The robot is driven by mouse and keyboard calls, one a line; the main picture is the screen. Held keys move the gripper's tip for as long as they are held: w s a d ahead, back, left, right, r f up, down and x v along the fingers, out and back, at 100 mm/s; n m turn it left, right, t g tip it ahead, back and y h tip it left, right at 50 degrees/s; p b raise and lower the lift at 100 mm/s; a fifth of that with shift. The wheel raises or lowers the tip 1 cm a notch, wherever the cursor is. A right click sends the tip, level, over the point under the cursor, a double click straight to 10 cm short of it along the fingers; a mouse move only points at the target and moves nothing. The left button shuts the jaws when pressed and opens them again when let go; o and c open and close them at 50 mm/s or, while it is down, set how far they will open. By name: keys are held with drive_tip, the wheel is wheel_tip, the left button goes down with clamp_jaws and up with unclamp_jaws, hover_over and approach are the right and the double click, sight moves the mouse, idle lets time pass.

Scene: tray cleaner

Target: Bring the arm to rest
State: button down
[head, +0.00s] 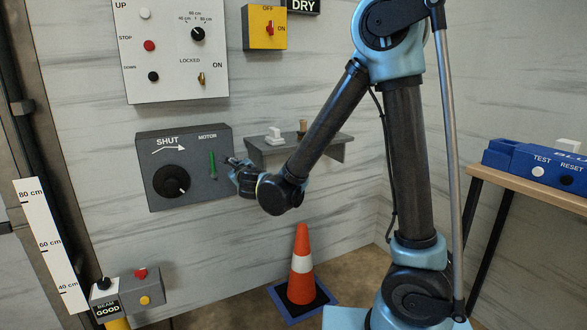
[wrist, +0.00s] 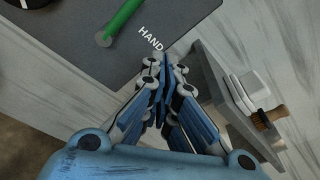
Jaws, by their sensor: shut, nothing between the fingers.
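My arm reaches down and left across the head view from its blue shoulder. My gripper (head: 233,163) is just right of the grey motor box (head: 193,192), near its green lever (head: 212,165). In the wrist view my gripper (wrist: 165,65) is shut, with its blue fingers together and nothing between them. Its tips point toward the box's lower edge by the word HAND. The green lever also shows in the wrist view (wrist: 120,22), apart from the fingers. I cannot tell from these views whether the tips touch the box.
A small grey shelf (head: 335,153) holding a white item (head: 274,135) and a brush-like item (head: 302,127) is close to my gripper's right. An orange cone (head: 302,260) stands on the floor below. A white control panel (head: 160,85) is above. A wooden table (head: 530,190) is right.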

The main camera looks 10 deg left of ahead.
drive_tip(key=w+d+f+m+g+h, duration=0.15)
drive_tip(key=d+m+h, duration=0.35)
drive_tip(key=d+m, duration=1.05)
drive_tip(key=w+d+m+g+h, duration=0.25)
drive_tip(key=d+m+h, duration=0.4)
drive_tip(key=d, duration=1.55)
drive_tip(key=s+d+f+m+g, duration=0.2)
drive_tip(key=s+d+f+m, duration=0.1)
drive_tip(key=s+d+m, duration=0.35)
drive_tip(key=s+d+f+m+g, duration=0.25)
drive_tip(key=s+d+m, duration=0.25)
drive_tip(key=d+m, duration=0.3)
drive_tip(key=s+d+f+m+g+y, duration=0.1)
drive_tip(key=s+f+m, duration=0.2)
drive_tip(key=s+m, duration=0.3)
drive_tip(key=s+f+m+g+y, duration=0.2)
drive_tip(key=s+m, duration=0.4)
drive_tip(key=s, duration=0.3)
drive_tip(key=shift+s+d+f, duration=0.35)
drive_tip(key=shift+s+f, duration=0.05)
drive_tip(key=shift+f, duration=0.25)
drive_tip(key=shift+g, duration=0.25)
